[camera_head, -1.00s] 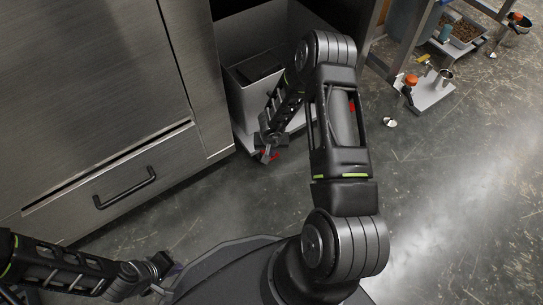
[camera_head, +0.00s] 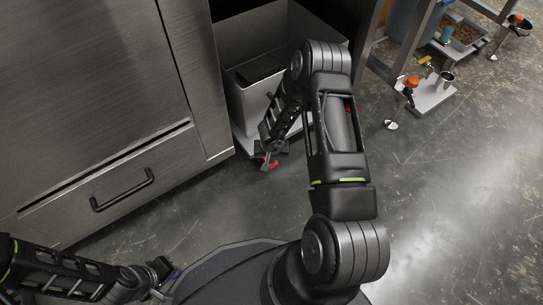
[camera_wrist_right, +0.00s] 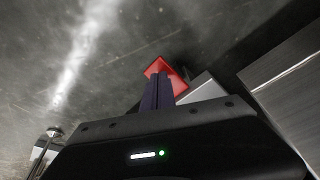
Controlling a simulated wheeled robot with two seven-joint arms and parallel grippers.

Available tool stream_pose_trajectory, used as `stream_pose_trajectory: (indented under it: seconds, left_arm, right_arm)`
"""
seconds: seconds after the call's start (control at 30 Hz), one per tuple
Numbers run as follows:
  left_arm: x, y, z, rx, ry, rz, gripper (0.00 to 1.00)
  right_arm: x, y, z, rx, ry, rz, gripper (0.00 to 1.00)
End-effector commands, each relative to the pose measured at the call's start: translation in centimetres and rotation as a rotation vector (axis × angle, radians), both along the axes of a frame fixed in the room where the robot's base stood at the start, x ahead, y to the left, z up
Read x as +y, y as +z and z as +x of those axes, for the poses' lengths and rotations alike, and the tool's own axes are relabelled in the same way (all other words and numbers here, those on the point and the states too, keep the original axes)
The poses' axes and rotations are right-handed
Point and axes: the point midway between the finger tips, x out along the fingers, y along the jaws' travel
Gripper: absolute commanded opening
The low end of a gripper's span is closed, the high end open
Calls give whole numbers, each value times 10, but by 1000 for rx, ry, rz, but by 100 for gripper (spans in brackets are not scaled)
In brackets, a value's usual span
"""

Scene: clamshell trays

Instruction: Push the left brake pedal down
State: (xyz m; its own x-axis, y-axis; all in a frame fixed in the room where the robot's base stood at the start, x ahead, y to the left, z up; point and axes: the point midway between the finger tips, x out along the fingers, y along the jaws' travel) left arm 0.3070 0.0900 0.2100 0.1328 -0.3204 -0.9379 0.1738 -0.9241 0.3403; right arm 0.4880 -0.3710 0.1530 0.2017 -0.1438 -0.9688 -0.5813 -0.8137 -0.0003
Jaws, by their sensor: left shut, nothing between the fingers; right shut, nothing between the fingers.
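The left brake pedal, a small red piece (camera_head: 270,165), shows low at the front left corner of the white cart. In the right wrist view the red pedal (camera_wrist_right: 178,82) lies right at the fingertips. My right gripper (camera_head: 265,156) is shut and empty, reaching down at the pedal and partly covering it. Its dark fingers (camera_wrist_right: 157,80) overlap the pedal in the wrist view; I cannot tell whether they press on it. My left gripper (camera_head: 164,274) is shut and empty, low at the left, far from the pedal.
The white cart (camera_head: 240,105) stands in a bay beside a steel cabinet (camera_head: 90,90) with a drawer handle (camera_head: 122,190). My right arm hides part of the cart. Floor in front is clear.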

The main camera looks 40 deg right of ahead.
Motion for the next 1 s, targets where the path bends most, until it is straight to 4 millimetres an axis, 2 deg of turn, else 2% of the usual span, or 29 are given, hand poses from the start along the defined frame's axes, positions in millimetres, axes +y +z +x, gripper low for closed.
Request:
stream_pose_trajectory:
  seconds: [0.27, 0.67, 1.0]
  left_arm:
    - [0, -12, 0, 0, 0, 0, 0]
    - [0, -11, 4, -8, 5, -1, 0]
    - [0, 21, 0, 0, 0, 0, 0]
  right_arm:
    - [16, 8, -22, 1, 2, 0, 0]
    - [16, 9, -23, 0, 1, 0, 0]
    - [23, 61, -32, 0, 3, -1, 0]
